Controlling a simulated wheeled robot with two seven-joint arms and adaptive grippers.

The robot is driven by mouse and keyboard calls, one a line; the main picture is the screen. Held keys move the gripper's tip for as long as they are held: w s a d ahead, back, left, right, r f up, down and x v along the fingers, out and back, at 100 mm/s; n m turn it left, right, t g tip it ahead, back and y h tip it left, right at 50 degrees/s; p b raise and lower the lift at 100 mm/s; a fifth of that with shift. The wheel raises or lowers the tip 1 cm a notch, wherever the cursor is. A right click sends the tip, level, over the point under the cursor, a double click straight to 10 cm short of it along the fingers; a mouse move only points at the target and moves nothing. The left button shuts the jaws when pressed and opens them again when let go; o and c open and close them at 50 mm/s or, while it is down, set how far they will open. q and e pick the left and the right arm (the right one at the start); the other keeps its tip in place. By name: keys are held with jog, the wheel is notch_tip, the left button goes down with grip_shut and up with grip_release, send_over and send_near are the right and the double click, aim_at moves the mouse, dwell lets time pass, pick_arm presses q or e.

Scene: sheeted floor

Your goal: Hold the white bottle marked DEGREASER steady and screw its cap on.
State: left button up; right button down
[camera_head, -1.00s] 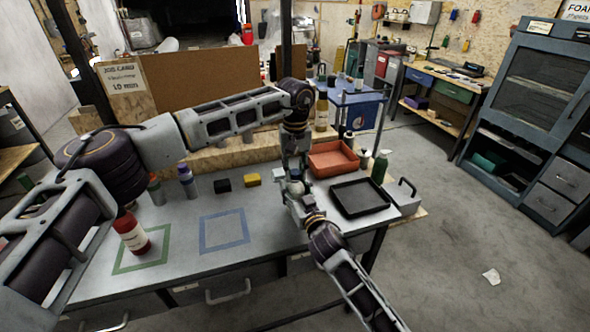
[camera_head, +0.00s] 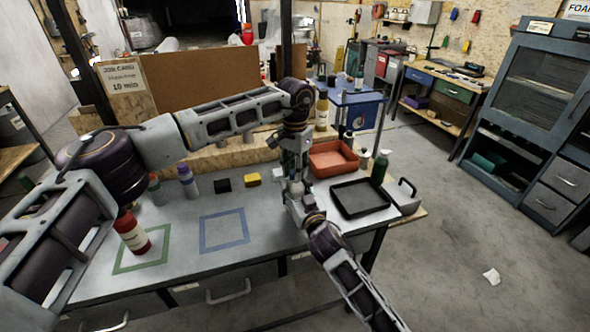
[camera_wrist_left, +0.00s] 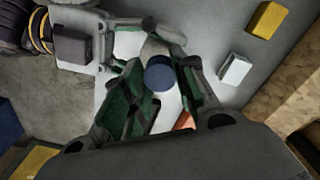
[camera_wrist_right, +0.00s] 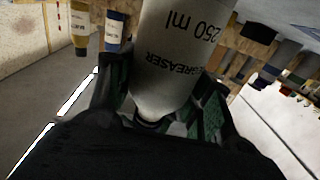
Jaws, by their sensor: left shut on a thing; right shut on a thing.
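The white bottle marked DEGREASER (camera_wrist_right: 165,50) fills the top middle of the right wrist view, its lettering upside down there. My right gripper (camera_wrist_right: 160,108) is shut on it, with a green-padded finger on either side. In the head view the right gripper (camera_head: 297,192) is at the table's right half, and the bottle is mostly hidden there. A round blue cap (camera_wrist_left: 159,75) lies between the fingers of my left gripper (camera_wrist_left: 160,88), which is shut on it. In the head view the left gripper (camera_head: 293,160) is directly above the right one. Whether the cap touches the bottle's neck is hidden.
A red bottle (camera_head: 131,232) stands at the green square, left of an empty blue square (camera_head: 224,231). A black block (camera_head: 222,185) and a yellow block (camera_head: 252,179) lie behind. A black tray (camera_head: 340,208) and an orange tray (camera_head: 333,171) are close on the right.

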pick_arm(q)
jog(key=shift+m, duration=0.9)
jog(key=o, duration=0.7)
jog(key=shift+n, duration=0.3)
jog(key=shift+c, duration=0.4)
